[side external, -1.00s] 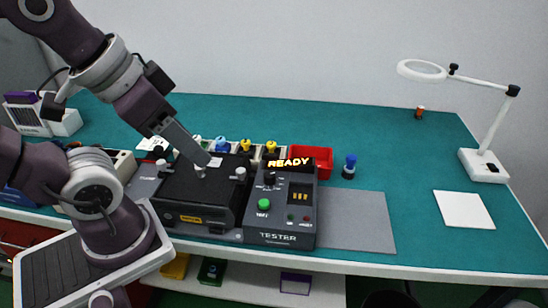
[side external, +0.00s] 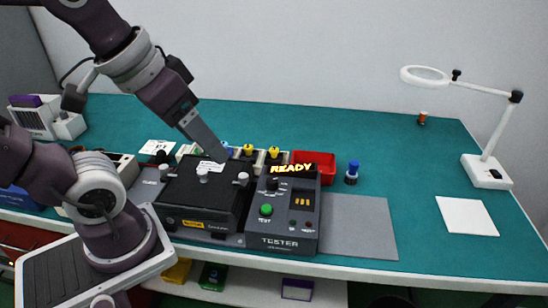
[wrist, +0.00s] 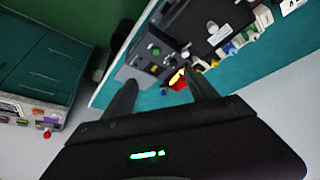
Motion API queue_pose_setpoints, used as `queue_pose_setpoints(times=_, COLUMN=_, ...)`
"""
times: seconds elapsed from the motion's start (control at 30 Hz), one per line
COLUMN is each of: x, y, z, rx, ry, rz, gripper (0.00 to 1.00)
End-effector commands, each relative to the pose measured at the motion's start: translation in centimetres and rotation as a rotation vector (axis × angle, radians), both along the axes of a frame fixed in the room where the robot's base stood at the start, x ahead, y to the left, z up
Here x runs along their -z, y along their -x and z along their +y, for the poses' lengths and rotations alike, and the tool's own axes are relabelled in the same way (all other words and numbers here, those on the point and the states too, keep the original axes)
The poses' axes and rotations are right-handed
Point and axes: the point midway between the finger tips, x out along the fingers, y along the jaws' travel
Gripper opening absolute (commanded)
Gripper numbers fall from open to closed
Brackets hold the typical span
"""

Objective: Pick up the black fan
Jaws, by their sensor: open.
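I cannot clearly make out a black fan in either view. A small dark item (side external: 161,157) lies by the white card behind the black box, too small to identify. My gripper (side external: 222,157) is above the back of the black box (side external: 200,222), in front of the row of coloured-knob parts. In the wrist view my gripper (wrist: 165,85) has its two fingers spread, with nothing between them. The yellow and red items show beyond the fingertips there.
The tester (side external: 285,222), showing READY, stands right of the black box. Behind it are yellow-knobbed parts (side external: 272,153) and a red bin (side external: 316,166). A blue-topped part (side external: 352,172) stands right of the bin.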

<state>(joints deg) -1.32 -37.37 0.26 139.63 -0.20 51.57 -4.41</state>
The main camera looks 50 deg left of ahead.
Motion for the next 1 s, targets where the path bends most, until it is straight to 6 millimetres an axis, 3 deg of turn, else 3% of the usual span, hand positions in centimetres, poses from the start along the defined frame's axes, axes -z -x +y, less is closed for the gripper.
queue_pose_setpoints(times=0.17, x=0.1, y=-9.6, z=3.2, rx=-0.415, ry=0.146, rz=0.150, gripper=0.67)
queue_pose_setpoints(times=0.3, x=4.5, y=-17.7, z=7.8, rx=-0.810, ry=0.244, rz=0.266, gripper=0.67)
queue_pose_setpoints(times=0.4, x=9.1, y=-21.6, z=11.2, rx=-1.056, ry=0.285, rz=0.325, gripper=0.67)
queue_pose_setpoints(times=0.5, x=12.9, y=-23.7, z=13.6, rx=-1.225, ry=0.305, rz=0.361, gripper=0.67)
queue_pose_setpoints(times=0.6, x=15.0, y=-24.5, z=14.7, rx=-1.310, ry=0.313, rz=0.378, gripper=0.67)
queue_pose_setpoints(times=1.0, x=21.5, y=-25.0, z=15.1, rx=-1.330, ry=0.315, rz=0.383, gripper=0.67)
